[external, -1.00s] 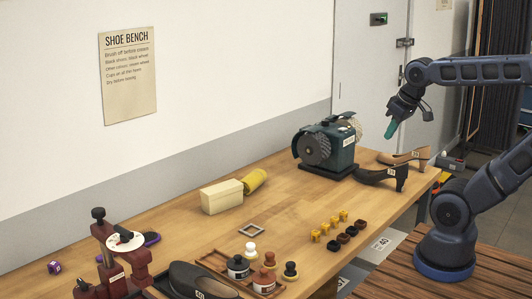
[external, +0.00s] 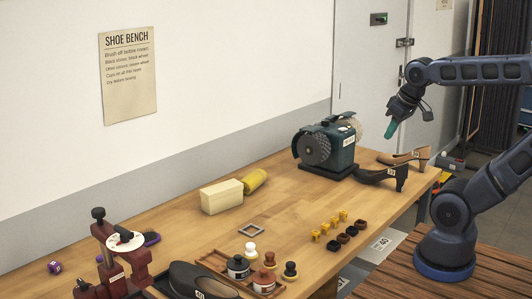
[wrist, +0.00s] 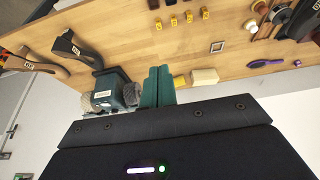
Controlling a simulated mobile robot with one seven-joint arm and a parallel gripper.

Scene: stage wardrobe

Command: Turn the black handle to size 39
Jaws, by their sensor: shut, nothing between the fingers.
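The black handle (external: 123,233) sits on a white round dial (external: 138,241) on top of a dark red device (external: 122,264) at the front left of the bench in the external view. The size marks on the dial are too small to read. My gripper (external: 390,130) has green fingers, which are shut and empty. It hangs above the far right end of the bench, far from the device. In the wrist view my gripper (wrist: 158,86) points over the bench, with its fingers together.
A green polishing machine (external: 338,148) with two wheels and two heeled shoes (external: 385,175) stand at the far end. A cream block (external: 222,196), yellow roll (external: 255,181), several small yellow and dark pieces and a wooden tray (external: 212,260) of jars lie nearer. The bench middle is mostly clear.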

